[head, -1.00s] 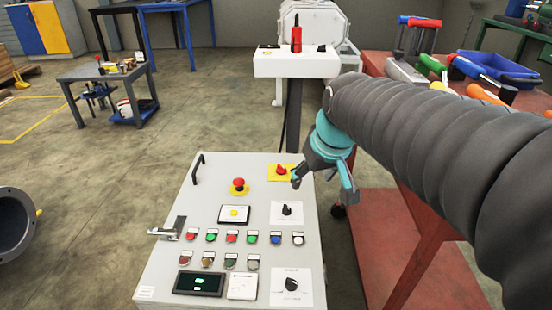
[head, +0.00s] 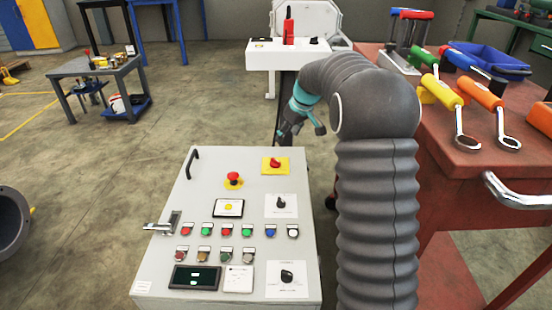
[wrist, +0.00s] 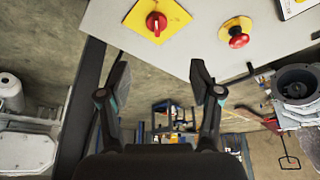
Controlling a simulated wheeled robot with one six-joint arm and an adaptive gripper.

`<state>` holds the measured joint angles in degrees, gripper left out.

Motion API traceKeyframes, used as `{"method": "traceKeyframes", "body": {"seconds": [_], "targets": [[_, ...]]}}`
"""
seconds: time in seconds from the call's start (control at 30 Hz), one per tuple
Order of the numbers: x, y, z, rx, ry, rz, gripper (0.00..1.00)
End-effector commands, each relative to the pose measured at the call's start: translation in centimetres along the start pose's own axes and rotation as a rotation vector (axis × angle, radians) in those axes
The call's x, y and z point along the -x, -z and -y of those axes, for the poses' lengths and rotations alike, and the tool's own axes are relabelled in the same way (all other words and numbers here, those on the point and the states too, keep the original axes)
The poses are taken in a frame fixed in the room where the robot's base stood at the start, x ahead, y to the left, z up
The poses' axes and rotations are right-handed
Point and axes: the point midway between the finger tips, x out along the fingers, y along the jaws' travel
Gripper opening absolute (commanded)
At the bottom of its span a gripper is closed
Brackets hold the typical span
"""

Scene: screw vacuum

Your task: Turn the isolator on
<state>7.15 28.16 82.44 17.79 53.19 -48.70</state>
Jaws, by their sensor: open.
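The isolator is a red rotary knob on a yellow plate (head: 275,167) at the top right of the grey control panel (head: 165,250). In the wrist view the red knob (wrist: 156,22) sits at the top, left of centre, on its yellow square. My gripper (head: 300,131) is open and empty, above and beyond the panel's far right edge, apart from the knob. In the wrist view its two fingers (wrist: 160,80) are spread wide, with floor between them and the knob above them in the picture.
A red emergency stop button (head: 233,178) is left of the isolator. Buttons and two black selectors fill the panel's lower part. A white unit (head: 290,57) stands behind. A red workbench (head: 465,170) with tools is to the right. Open floor lies left.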

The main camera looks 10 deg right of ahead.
Motion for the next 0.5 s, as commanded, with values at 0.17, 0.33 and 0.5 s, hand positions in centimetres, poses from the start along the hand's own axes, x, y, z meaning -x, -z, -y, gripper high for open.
{"method": "traceKeyframes", "body": {"seconds": [0.17, 0.33, 0.5], "targets": [[-1.4, 0.3, -0.7, 0.013, 0.007, -0.001, 0.64], [-3.2, 0.3, -0.7, 0.015, 0.009, 0.000, 0.64], [-6.2, 0.3, -0.6, 0.015, 0.010, 0.001, 0.64]]}}
